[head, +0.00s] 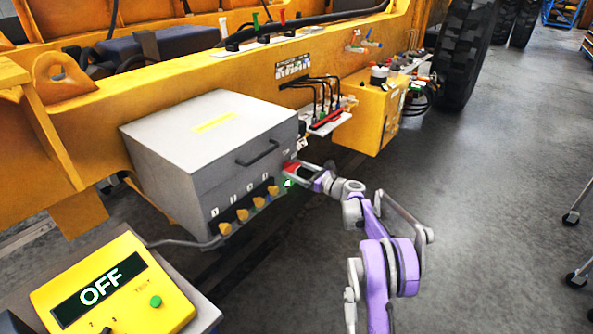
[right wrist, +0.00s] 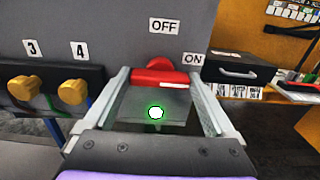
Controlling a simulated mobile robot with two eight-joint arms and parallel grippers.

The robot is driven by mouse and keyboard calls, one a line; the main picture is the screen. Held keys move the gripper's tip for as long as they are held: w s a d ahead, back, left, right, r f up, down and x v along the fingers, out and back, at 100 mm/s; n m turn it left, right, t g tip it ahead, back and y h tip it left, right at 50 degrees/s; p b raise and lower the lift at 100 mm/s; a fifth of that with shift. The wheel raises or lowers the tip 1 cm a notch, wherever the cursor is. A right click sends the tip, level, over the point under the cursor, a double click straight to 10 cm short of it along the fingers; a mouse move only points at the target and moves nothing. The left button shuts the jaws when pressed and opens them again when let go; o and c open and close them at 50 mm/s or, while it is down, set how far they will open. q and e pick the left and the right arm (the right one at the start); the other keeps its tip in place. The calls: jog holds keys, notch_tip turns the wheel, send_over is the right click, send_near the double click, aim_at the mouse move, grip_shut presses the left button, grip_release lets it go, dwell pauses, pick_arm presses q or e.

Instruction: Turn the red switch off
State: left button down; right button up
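The red switch (right wrist: 155,77) is on the end face of the grey box, with a round red part above a bar that has a pale strip. An OFF label (right wrist: 165,26) is above it and an ON label (right wrist: 193,58) at its upper right. In the head view the switch (head: 291,168) is small and partly hidden by my right gripper (head: 302,172). In the right wrist view my right gripper (right wrist: 159,75) is open, one finger on each side of the red bar. I cannot tell whether the fingers touch it. My left gripper is not in view.
The grey box (head: 190,140) has a top handle and a row of yellow knobs (head: 243,215). A yellow panel (head: 130,295) at lower left displays OFF and has a green button. A yellow machine frame (head: 150,80) runs behind.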

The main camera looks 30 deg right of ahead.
jog(key=shift+c, duration=1)
jog(key=shift+n, duration=0.4)
jog(key=n, duration=0.3)
jog(key=shift+n, duration=0.3)
jog(key=n, duration=0.4)
jog(key=shift+n, duration=0.3)
jog(key=n+p, duration=0.1)
jog(key=n, duration=0.3)
jog(key=shift+n+p, duration=0.55)
jog(key=shift+n, duration=1.95)
jog(key=shift+f, duration=0.1)
